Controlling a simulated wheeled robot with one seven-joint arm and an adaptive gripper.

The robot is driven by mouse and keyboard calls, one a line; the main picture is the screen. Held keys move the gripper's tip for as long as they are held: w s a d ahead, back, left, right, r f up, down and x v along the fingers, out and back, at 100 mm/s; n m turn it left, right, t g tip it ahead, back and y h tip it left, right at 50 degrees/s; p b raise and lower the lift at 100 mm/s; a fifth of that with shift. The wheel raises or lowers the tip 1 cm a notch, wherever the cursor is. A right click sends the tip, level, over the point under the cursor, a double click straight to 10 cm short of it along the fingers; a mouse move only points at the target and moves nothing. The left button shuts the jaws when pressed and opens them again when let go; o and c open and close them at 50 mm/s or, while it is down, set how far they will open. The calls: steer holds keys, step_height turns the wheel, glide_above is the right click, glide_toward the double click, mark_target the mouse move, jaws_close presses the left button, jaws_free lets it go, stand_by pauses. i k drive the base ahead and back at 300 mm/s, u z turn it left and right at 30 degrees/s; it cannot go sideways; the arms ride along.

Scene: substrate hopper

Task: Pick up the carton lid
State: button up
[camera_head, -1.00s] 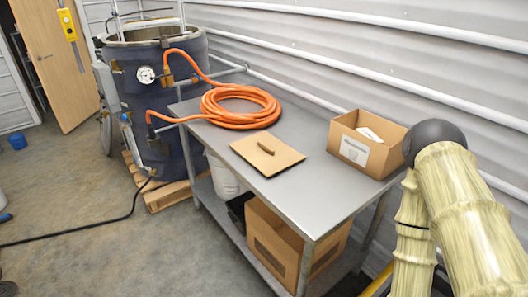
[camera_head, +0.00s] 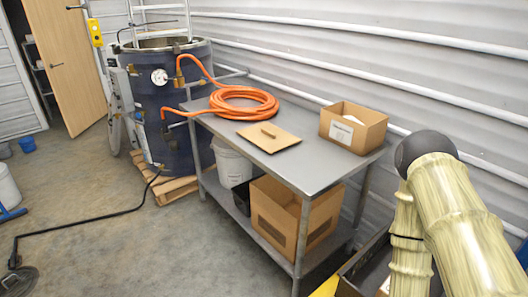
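The carton lid (camera_head: 256,137) is a flat tan cardboard sheet with a small brown handle on top. It lies flat on the grey metal table (camera_head: 316,157), between the coiled orange hose and an open carton. The open carton (camera_head: 353,128) stands at the table's right back, with a white label on its front and something pale inside. My arm shows at the right of the view, apart from the lid and right of the table. My gripper is not in view.
The orange hose (camera_head: 243,104) is coiled at the table's back left and runs to a dark blue drum (camera_head: 175,92) on a pallet. A larger carton (camera_head: 292,214) and a white bucket (camera_head: 229,162) sit on the lower shelf. Floor left of the table is mostly clear.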

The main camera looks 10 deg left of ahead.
mark_target(272, 139)
steer(key=z, duration=1)
steer(key=k, duration=0.1)
steer(key=u, duration=2.1)
steer(key=i, duration=1.65)
steer(key=z, duration=0.9)
